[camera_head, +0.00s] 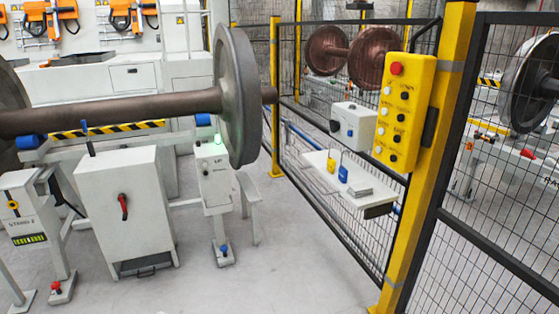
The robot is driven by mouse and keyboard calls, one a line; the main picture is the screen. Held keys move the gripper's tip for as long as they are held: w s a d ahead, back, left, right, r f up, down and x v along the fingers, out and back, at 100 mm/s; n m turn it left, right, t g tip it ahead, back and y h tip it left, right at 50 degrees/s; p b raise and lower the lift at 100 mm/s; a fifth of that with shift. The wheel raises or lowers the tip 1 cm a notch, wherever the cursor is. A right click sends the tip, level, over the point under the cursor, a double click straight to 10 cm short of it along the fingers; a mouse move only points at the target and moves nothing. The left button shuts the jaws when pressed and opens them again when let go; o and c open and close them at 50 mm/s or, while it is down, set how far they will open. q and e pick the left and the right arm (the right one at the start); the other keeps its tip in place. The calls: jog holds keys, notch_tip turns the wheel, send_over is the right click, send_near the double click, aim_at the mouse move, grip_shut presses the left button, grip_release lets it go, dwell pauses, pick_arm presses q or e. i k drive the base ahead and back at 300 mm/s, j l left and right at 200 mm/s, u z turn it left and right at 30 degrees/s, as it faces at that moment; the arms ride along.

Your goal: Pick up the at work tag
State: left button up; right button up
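A white shelf (318,160) is fixed to the mesh fence, right of the picture's middle. On it stand a small yellow item (331,164) and a small blue item (343,174), each with a thin loop above, like padlocks. A flat grey item (358,191) lies toward the shelf's right end. I cannot tell which of these, if any, is the at work tag; no lettering on them is readable. Neither of my grippers is in view.
A yellow control box (404,110) with a red button sits on the yellow fence post (421,190) right of the shelf. A white box (354,126) hangs above the shelf. A large wheelset (237,95) stands left. The floor (270,265) before the shelf is clear.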

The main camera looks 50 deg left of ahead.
aim_at(331, 163)
jog(key=u, duration=1.35)
